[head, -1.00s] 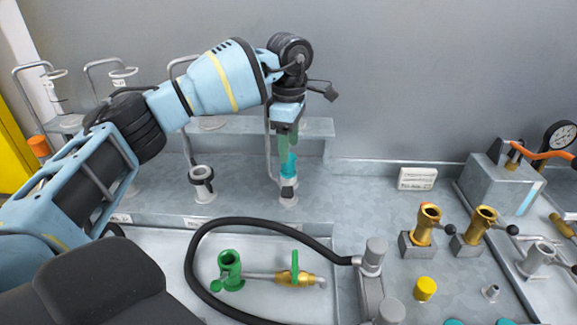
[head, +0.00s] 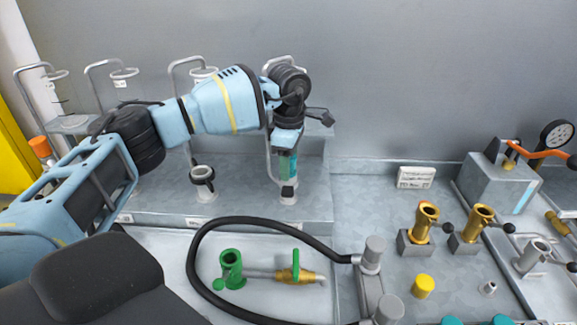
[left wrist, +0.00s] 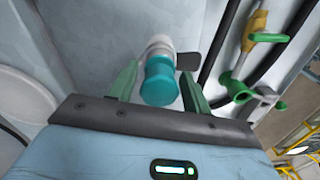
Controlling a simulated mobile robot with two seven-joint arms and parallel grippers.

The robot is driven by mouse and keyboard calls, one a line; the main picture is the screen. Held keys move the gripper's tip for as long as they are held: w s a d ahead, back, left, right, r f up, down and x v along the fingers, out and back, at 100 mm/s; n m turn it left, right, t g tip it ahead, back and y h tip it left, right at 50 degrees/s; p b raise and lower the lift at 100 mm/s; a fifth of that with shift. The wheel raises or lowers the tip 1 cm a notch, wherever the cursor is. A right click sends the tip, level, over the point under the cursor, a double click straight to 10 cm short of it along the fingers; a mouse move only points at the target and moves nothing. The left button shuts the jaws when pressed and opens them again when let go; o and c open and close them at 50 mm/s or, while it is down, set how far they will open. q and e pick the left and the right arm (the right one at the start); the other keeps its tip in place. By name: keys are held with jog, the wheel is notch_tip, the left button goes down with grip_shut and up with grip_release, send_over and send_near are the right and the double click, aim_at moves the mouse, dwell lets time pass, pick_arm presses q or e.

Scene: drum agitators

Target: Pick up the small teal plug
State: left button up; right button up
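A teal plug (head: 294,165) stands on a grey and white fitting at the foot of the rightmost hoop stand on the rear shelf. My left gripper (head: 286,164) points down around it, and its green fingers partly cover it in the head view. In the left wrist view the teal plug (left wrist: 160,82) sits between the two fingers of the left gripper (left wrist: 160,85), with narrow gaps on both sides. The gripper looks open. My right gripper is not in view. Two more teal tops (head: 502,320) are cut off at the bottom edge of the head view.
Hoop stands (head: 187,75) line the shelf to the left. A dark ring holder (head: 202,176) stands beside the plug's stand. A black hose (head: 196,250) loops in front, around a green fitting (head: 231,266). Brass fittings (head: 426,222) stand to the right.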

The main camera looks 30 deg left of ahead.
pick_arm(q)
jog(key=c, duration=0.8)
jog(key=shift+o, duration=0.2)
jog(key=shift+r, duration=0.15)
jog(key=shift+r, duration=0.6)
notch_tip(320, 180, up, 2)
jog(key=shift+r, duration=0.15)
jog(key=s+d+r, duration=0.1)
jog(key=s+d, duration=1)
jog(key=shift+d+r+b, duration=0.15)
jog(key=shift+d+b, duration=0.15)
jog(key=shift+d, duration=0.05)
